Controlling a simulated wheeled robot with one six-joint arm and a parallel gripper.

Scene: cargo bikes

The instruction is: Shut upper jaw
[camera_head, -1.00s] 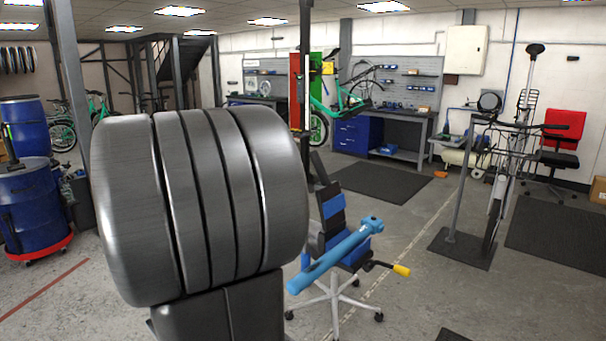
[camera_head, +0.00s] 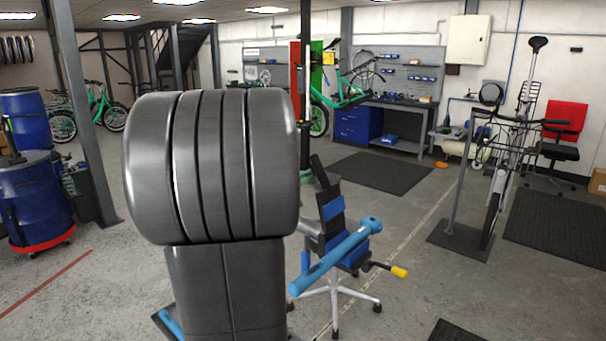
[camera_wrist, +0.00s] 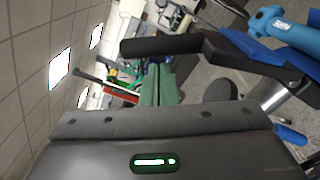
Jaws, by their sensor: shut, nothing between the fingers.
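The clamp has a thick light-blue tube (camera_head: 335,258) and a crank with a yellow handle (camera_head: 399,272). Its upper jaw (camera_head: 331,205), dark with blue pads, stands tilted up and open above the lower blue part. In the wrist view the upper jaw shows as a bent black bar (camera_wrist: 165,46) beside the blue tube (camera_wrist: 290,30). My gripper (camera_wrist: 158,70) shows there as two green fingers close together, empty, apart from the bar in the picture.
A dark post (camera_head: 305,90) rises behind the clamp. A wheeled chair base (camera_head: 335,300) shows below it. A bike on a stand (camera_head: 495,190) is at right, blue drums (camera_head: 35,195) at left. Open floor with a dark mat (camera_head: 380,172) lies behind.

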